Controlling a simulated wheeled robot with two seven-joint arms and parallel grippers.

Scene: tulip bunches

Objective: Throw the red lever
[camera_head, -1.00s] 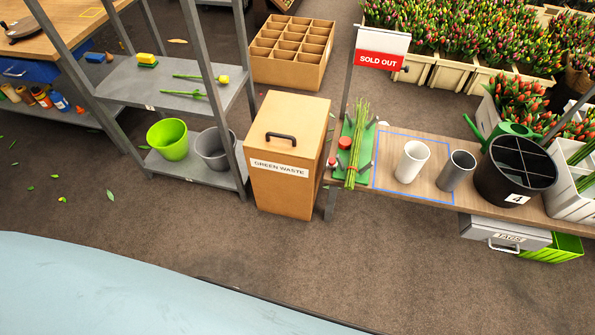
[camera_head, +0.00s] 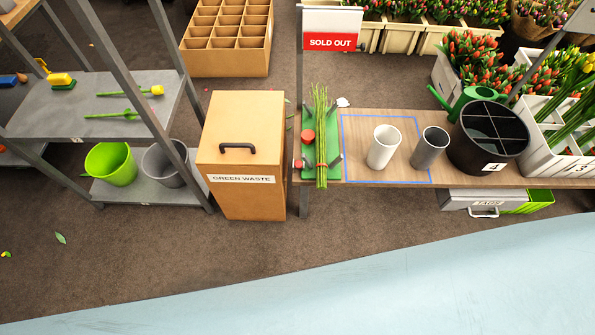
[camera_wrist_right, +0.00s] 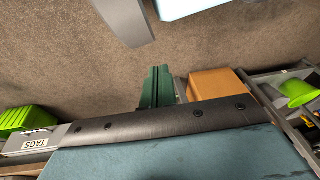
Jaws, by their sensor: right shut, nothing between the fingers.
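A green stand (camera_head: 334,160) with red parts sits at the left end of the wooden bench in the head view. A red round piece (camera_head: 308,136) is at its upper left, and a smaller red knob (camera_head: 298,163) is at the bench's left edge. I cannot tell for certain which is the red lever. A bunch of green stems (camera_head: 320,140) lies across the stand and hides part of it. My right gripper (camera_wrist_right: 157,70) shows in the right wrist view with its dark green fingers shut and empty, over the floor, away from the stand. My left gripper is not in view.
A brown green-waste bin (camera_head: 240,165) stands left of the bench, with a grey shelf (camera_head: 55,120) beyond. A white cup (camera_head: 383,150), grey cup (camera_head: 429,150) and black bucket (camera_head: 488,150) stand right of the stems. Bare floor (camera_head: 200,260) lies in front.

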